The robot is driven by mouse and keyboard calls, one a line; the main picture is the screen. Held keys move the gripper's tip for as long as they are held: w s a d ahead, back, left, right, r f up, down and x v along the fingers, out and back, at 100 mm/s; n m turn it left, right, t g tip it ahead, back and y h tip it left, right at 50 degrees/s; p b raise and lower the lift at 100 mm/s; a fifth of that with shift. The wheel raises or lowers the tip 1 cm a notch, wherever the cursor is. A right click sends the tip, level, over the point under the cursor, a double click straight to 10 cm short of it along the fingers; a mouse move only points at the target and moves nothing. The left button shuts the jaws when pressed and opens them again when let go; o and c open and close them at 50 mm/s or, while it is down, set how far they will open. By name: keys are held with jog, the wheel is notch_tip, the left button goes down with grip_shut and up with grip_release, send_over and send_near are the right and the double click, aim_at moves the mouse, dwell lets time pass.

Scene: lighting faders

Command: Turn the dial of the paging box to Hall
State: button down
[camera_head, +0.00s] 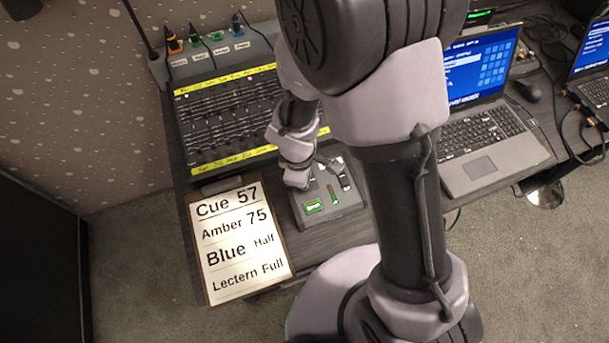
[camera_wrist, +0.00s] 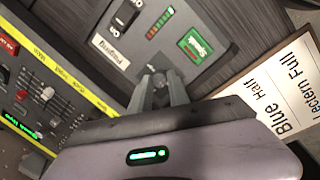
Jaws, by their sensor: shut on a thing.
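The paging box (camera_head: 345,212) is a small grey box on the dark desk, just right of the cue card. In the wrist view the paging box (camera_wrist: 140,55) shows a white Paging label, a black switch (camera_wrist: 124,15), a coloured level meter (camera_wrist: 160,22) and a small green display (camera_wrist: 195,45). My gripper (camera_wrist: 161,88) is shut on the box's dial (camera_wrist: 160,78), a small grey knob between the fingertips. Much of the dial and its position marks is hidden by the fingers, so I cannot read its setting. In the head view my gripper (camera_head: 297,180) covers the dial.
The fader console (camera_head: 225,120) with yellow strips stands behind the box. A cue card on a clipboard (camera_head: 240,240) lies to the left. An open laptop (camera_head: 485,140) is on the right, with a mouse (camera_head: 528,90) and cables near it.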

aim_at(300, 194)
jog(key=shift+n, duration=1.1)
jog(key=shift+t, duration=0.3)
jog(key=c, duration=1.3)
grip_release()
jog(key=shift+o, duration=0.2)
notch_tip(300, 194, up, 17)
jog(key=s+a+p, duration=0.1)
jog(key=s+p, duration=0.2)
jog(key=p, duration=0.7)
jog(key=shift+a, duration=0.25)
jog(key=shift+w, duration=0.1)
